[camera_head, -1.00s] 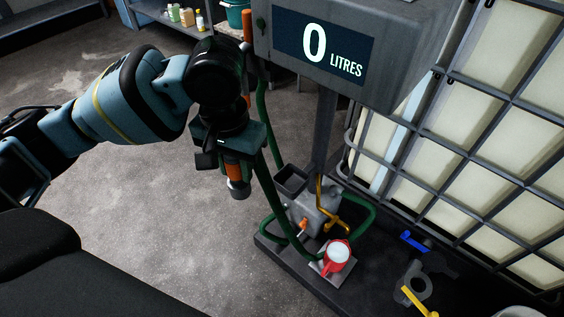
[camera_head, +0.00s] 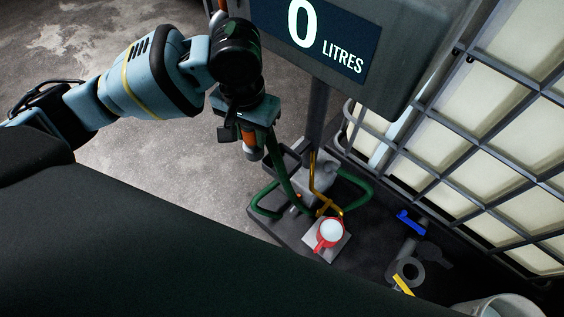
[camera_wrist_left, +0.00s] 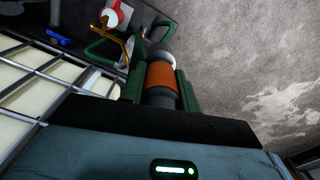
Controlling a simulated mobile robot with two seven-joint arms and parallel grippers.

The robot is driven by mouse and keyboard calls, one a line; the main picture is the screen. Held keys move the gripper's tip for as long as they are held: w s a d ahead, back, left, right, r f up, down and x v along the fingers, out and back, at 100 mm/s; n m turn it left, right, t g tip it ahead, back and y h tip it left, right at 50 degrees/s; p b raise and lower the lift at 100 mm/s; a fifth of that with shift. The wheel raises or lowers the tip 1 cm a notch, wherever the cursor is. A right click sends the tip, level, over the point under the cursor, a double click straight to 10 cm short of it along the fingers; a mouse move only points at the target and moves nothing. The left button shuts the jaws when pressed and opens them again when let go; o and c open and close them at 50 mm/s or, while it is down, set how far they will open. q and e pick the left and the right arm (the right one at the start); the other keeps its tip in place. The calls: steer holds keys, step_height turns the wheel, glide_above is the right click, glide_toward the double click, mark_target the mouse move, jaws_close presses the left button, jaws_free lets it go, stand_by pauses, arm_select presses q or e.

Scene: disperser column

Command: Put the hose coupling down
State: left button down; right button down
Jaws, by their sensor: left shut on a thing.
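The hose coupling (camera_head: 250,142) has an orange band and a grey end. It hangs upright below my left gripper (camera_head: 248,132), off the floor and left of the dispenser column. In the left wrist view the coupling (camera_wrist_left: 165,80) sits between the two dark green fingers of the left gripper (camera_wrist_left: 160,88), which are shut on it. A green hose (camera_head: 284,172) runs down past the coupling toward the pump at the column's foot. My right gripper is not in view.
The column carries a display (camera_head: 325,40) reading 0 litres. A caged white tank (camera_head: 480,160) stands right. Floor at left is clear.

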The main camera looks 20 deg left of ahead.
arm_select(q)
steer(key=s+d+f+m+p, duration=0.1)
steer(key=s+d+f, duration=0.2)
steer(key=f, duration=0.4)
steer(key=s+d+f+m+p, duration=0.1)
steer(key=s+d+f, duration=0.25)
steer(key=f, duration=0.35)
steer(key=w+a+f+b, duration=0.1)
steer(key=w, duration=0.4)
steer(key=w+a+f+b, duration=0.1)
steer(key=w+f+b, duration=0.1)
steer(key=w, duration=0.3)
steer(key=w+a+f+b, duration=0.1)
steer(key=w+b, duration=0.1)
steer(key=w, duration=0.3)
steer(key=shift+w+a+f, duration=0.2)
steer(key=shift+w+a, duration=0.05)
steer(key=shift+w, duration=0.1)
steer(key=shift+f, duration=0.35)
steer(key=c, duration=1.1)
jaws_free()
steer(key=shift+f, duration=0.15)
steer(key=shift+o, duration=0.2)
